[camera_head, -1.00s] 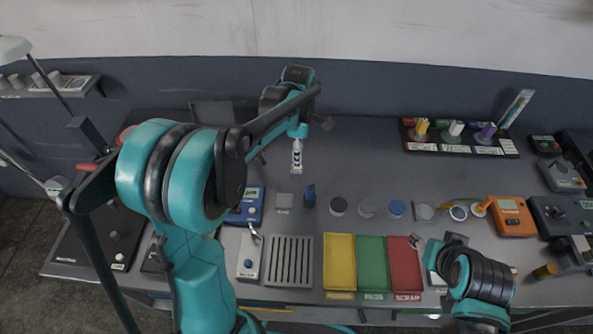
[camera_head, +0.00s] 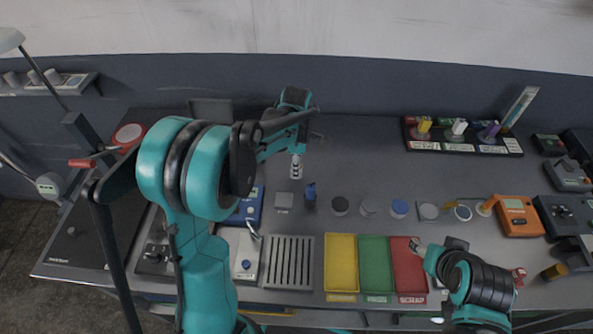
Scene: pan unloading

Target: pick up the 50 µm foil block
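My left gripper (camera_head: 296,167) hangs pointing down over the back middle of the bench, above and behind a small grey square plate (camera_head: 284,201) and a small blue upright piece (camera_head: 310,191). Its fingers are too small to tell open from shut, and I see nothing clearly held. My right gripper (camera_head: 416,245) is low at the right, by the red tray; its fingers are also too small to judge. A dark rack (camera_head: 465,148) at the back right holds a yellow, a white and a purple upright piece. Labels are unreadable, so I cannot tell which thing is the 50 µm foil block.
Yellow (camera_head: 341,265), green (camera_head: 376,265) and red (camera_head: 407,270) trays lie at the front beside a slotted grey rack (camera_head: 288,262). Several round discs form a row behind them. An orange meter (camera_head: 518,216) stands right. The bench behind the discs is clear.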

